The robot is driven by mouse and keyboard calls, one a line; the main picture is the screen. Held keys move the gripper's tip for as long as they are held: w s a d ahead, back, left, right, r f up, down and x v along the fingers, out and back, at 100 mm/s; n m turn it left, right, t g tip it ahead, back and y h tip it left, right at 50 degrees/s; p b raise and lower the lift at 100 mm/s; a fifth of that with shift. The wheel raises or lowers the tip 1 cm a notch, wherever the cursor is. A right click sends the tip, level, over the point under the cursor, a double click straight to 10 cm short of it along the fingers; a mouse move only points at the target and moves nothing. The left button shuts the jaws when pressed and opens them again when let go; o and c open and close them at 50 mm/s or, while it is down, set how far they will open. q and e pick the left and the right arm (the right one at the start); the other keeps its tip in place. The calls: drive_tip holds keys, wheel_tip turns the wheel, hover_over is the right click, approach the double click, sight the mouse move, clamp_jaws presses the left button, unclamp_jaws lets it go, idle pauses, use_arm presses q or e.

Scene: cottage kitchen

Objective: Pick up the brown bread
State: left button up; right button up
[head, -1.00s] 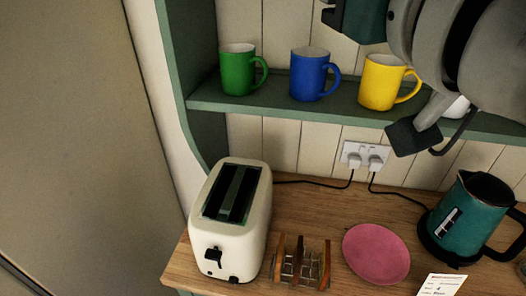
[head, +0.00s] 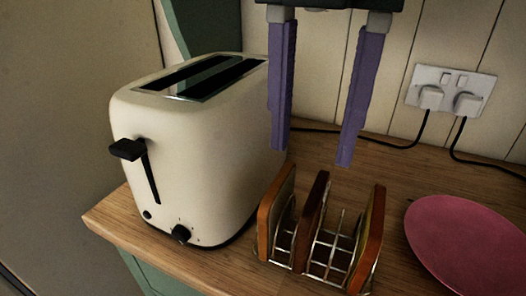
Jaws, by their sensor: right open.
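A wire toast rack (head: 328,252) stands on the wooden counter and holds three upright bread slices. The middle slice is the darkest, a deep brown (head: 311,222), and looks like the brown bread. A slice with an orange-brown crust (head: 275,215) stands to its left and a similar one (head: 369,240) to its right. My right gripper (head: 312,157) comes down from the top with two purple fingers. It is open and empty, its fingers apart above and behind the rack in the picture. It does not appear to touch any slice. My left gripper is out of view.
A cream toaster (head: 195,160) stands close to the left of the rack. A pink plate (head: 470,245) lies to the right. Two plugs with black cords sit in a wall socket (head: 450,90) behind. The wooden counter (head: 340,180) is bare behind the rack.

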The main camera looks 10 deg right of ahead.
sight(309, 211)
drive_tip(key=f, duration=0.3)
drive_tip(key=f+p, duration=0.1)
drive_tip(key=f, duration=0.5)
drive_tip(key=shift+s+d+f, duration=0.2)
drive_tip(key=shift+s+f, duration=0.05)
drive_tip(key=shift+f, duration=0.05)
drive_tip(key=shift+c, duration=0.3)
clamp_jaws()
